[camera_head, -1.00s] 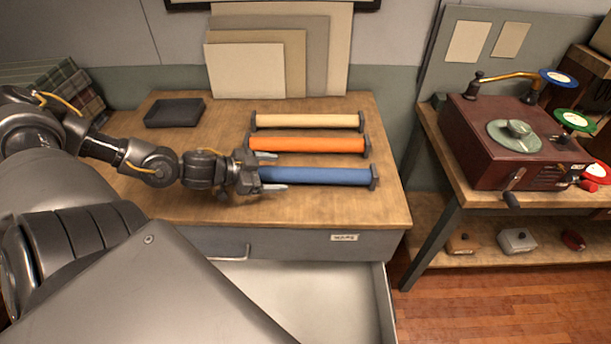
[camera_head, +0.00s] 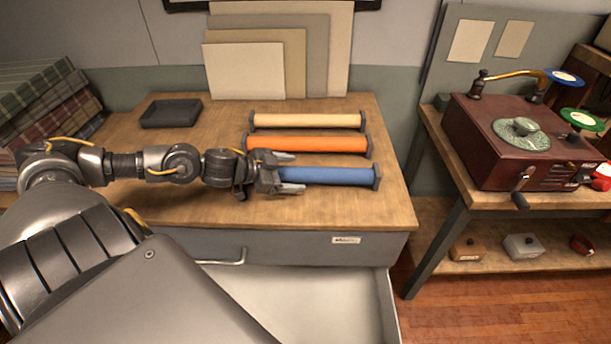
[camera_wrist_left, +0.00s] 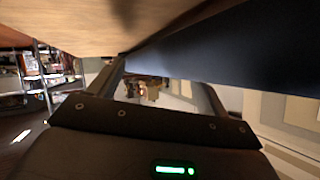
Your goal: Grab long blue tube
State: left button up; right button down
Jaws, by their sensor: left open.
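The long blue tube (camera_head: 335,175) lies on the wooden desk top (camera_head: 385,210), nearest the front of three parallel tubes, with a dark end cap at its right end. My left gripper (camera_head: 298,172) is open at the tube's left part, one finger on the far side and one on the near side as seen from the head. It covers the tube's left end. In the left wrist view the tube (camera_wrist_left: 235,45) shows as a dark blue band across the open fingers (camera_wrist_left: 165,85); I cannot tell whether they touch it. My right gripper is not in view.
An orange tube (camera_head: 320,144) lies close behind the blue one, with a cream tube (camera_head: 310,121) behind that. A black tray (camera_head: 171,113) sits at the back left. An open drawer (camera_head: 385,305) juts out below the desk top. A red machine (camera_head: 480,150) stands on the right bench.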

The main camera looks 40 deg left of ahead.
aim_at(306, 175)
pick_arm(q)
jog(key=shift+x, duration=1.45)
jog(key=c, duration=1.3)
jog(key=shift+o, duration=0.2)
jog(key=shift+r, duration=0.1)
